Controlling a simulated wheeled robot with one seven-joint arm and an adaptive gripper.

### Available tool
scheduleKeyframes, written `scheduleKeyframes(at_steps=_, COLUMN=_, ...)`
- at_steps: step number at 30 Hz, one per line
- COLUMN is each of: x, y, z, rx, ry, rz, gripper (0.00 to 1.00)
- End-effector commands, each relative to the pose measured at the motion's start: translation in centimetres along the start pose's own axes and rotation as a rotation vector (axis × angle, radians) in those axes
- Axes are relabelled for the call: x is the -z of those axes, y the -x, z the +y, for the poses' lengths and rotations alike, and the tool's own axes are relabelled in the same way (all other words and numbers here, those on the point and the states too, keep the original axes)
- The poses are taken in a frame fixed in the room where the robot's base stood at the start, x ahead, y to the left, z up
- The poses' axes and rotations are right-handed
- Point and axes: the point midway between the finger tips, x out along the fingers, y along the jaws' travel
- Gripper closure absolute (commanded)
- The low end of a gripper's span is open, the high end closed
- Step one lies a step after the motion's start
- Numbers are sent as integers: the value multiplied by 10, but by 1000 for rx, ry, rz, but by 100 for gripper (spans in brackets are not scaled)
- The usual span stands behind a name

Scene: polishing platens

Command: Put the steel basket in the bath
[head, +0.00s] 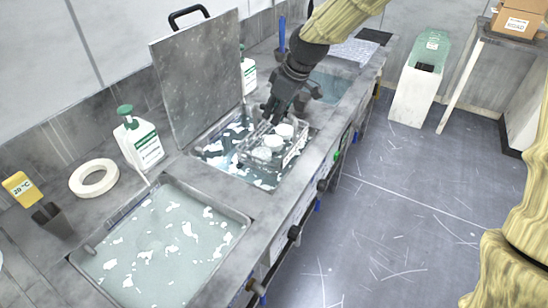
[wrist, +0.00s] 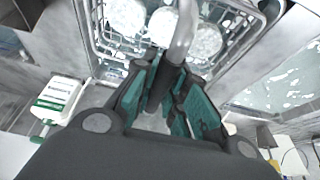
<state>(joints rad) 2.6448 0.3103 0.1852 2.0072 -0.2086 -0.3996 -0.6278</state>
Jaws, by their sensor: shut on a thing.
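The steel basket (head: 284,156), made of wire, holds several white round pieces in the head view. It hangs level over the middle bath (head: 212,149), whose grey lid (head: 195,78) stands open behind it. Foam-flecked liquid shows around the basket; I cannot tell whether its bottom touches the liquid. My gripper (head: 270,113) is above the basket, shut on its handle. In the wrist view the steel handle (wrist: 184,35) runs up between the teal fingers of my gripper (wrist: 172,88).
A larger foamy bath (head: 160,245) lies at the front left, and another basin (head: 328,87) at the back. A white bottle (head: 139,140) with a green cap and a tape roll (head: 94,178) stand on the counter.

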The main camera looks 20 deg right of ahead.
Motion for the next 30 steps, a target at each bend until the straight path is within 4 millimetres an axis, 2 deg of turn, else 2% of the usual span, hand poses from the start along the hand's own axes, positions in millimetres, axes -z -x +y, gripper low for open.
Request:
scheduleKeyframes(at_steps=6, x=-12, y=-38, z=-1, rx=2, ry=4, rz=-1, gripper=100)
scheduleKeyframes(at_steps=15, x=-31, y=-83, z=-1, rx=1, ry=4, rz=0, gripper=100)
scheduleKeyframes(at_steps=30, x=-44, y=-112, z=-1, rx=1, ry=2, rz=0, gripper=100)
